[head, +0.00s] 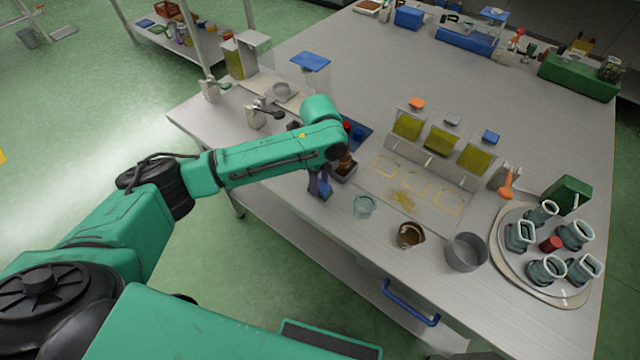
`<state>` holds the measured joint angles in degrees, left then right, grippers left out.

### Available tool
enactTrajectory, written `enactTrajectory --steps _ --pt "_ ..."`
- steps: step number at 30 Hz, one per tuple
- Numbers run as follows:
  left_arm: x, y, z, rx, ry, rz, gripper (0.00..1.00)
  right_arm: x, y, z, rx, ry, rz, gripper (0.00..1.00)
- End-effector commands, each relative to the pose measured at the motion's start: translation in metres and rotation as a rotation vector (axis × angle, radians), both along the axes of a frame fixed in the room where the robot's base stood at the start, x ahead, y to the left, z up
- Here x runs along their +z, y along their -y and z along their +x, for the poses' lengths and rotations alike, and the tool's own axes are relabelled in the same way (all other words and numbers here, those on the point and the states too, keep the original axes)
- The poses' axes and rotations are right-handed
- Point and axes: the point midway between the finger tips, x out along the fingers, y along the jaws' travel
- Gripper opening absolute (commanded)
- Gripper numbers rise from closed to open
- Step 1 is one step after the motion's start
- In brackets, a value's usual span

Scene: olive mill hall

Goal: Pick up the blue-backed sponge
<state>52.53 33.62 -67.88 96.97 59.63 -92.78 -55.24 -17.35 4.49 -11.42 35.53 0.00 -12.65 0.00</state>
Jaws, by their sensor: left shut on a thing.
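My left gripper (319,186) reaches down at the near edge of the steel table, left of a clear glass cup. It is shut on a small blue piece (325,194), which I take to be the blue-backed sponge. Most of it is hidden by the fingers, so its other side does not show. I cannot tell whether it touches the tabletop. My right gripper is not in view.
The glass cup (364,206), a brown-filled bowl (410,235) and a grey metal pot (465,252) stand along the near edge. A dark box (345,171) is close behind the gripper. A round tray (512,262) holds several jars. The table's far middle is clear.

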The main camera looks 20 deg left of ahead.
Motion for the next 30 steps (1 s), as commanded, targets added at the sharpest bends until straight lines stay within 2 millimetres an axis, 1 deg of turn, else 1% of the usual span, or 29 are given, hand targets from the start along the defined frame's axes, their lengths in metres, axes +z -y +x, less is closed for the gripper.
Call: enactTrajectory --steps 2,5,7,8,9,11,12,15,19,21,24,30 --pt "0.007 0.0 0.001 0.001 0.002 -0.001 0.0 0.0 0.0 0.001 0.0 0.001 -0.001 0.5" --pt "0.024 0.0 0.001 -0.001 0.003 0.0 0.0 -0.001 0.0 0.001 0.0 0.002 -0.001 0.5" --pt "0.042 0.0 0.002 0.0 0.005 -0.003 0.0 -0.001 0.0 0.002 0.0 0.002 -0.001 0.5" --pt "0.052 0.0 0.001 0.0 0.006 -0.001 0.0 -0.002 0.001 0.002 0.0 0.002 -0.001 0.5" --pt "0.067 0.0 0.002 0.0 0.007 -0.003 0.0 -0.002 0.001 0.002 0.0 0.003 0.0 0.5" --pt "0.09 0.0 0.001 -0.001 0.008 -0.002 0.0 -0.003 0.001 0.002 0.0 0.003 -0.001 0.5" --pt "0.106 0.001 0.002 -0.001 0.008 -0.003 0.0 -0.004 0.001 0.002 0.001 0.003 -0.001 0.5" --pt "0.143 0.001 0.001 -0.001 0.007 -0.003 0.0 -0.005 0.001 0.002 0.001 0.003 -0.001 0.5" --pt "0.18 -0.001 0.001 0.001 0.005 0.001 0.0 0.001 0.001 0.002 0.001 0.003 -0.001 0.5" --pt "0.191 -0.001 0.001 0.001 0.004 0.002 0.0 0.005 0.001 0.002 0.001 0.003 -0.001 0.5" --pt "0.198 0.0 0.001 0.001 0.0 0.001 0.0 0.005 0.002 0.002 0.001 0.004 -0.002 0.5" --pt "0.198 0.0 0.0 0.001 -0.001 -0.001 0.0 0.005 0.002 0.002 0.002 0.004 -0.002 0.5"
